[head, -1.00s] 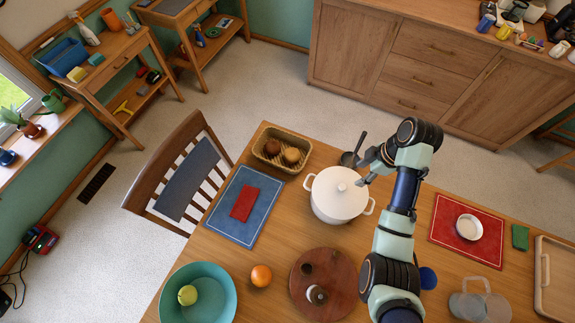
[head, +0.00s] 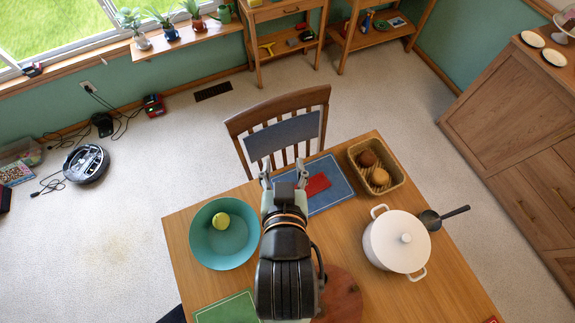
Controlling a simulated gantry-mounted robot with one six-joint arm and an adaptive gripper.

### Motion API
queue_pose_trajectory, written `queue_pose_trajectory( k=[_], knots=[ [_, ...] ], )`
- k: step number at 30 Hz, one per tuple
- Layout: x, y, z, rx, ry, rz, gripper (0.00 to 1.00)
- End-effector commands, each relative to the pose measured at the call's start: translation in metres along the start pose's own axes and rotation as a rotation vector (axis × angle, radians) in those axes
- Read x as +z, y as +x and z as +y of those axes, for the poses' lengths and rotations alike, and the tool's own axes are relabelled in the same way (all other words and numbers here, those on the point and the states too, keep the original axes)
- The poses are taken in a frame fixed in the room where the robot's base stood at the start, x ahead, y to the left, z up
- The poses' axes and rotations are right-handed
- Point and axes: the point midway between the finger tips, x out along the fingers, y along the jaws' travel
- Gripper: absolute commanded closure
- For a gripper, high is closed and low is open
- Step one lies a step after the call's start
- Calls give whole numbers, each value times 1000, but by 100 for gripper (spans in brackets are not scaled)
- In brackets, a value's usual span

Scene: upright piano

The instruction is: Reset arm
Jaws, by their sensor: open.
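My gripper (head: 285,176) is in the head view, at the far end of my dark arm, over the table near the edge by the chair. Its two fingers are spread apart with nothing between them. It is just left of a blue placemat (head: 338,192) with a folded red cloth (head: 318,184) on it. My arm hides part of the placemat and of a round wooden board (head: 342,298).
A teal bowl (head: 208,250) with a yellow-green ball (head: 221,220) stands left of my arm. A white lidded pot (head: 385,240), a pan (head: 430,220) and a bread basket (head: 362,150) are on the right. A wooden chair (head: 235,125) stands beyond the table edge.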

Motion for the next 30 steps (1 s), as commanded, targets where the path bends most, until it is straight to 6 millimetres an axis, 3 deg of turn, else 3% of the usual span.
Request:
queue_pose_trajectory(
  k=[5,8,12,15,30],
  knots=[
    [-5,-2,1,1,-1,-2,46],
    [-28,-13,1,1,-2,-2,46],
    [-73,-35,1,3,-3,-3,46],
    [-89,-43,1,4,-4,-3,46],
    [-88,-43,1,5,-4,-3,46]
  ],
)
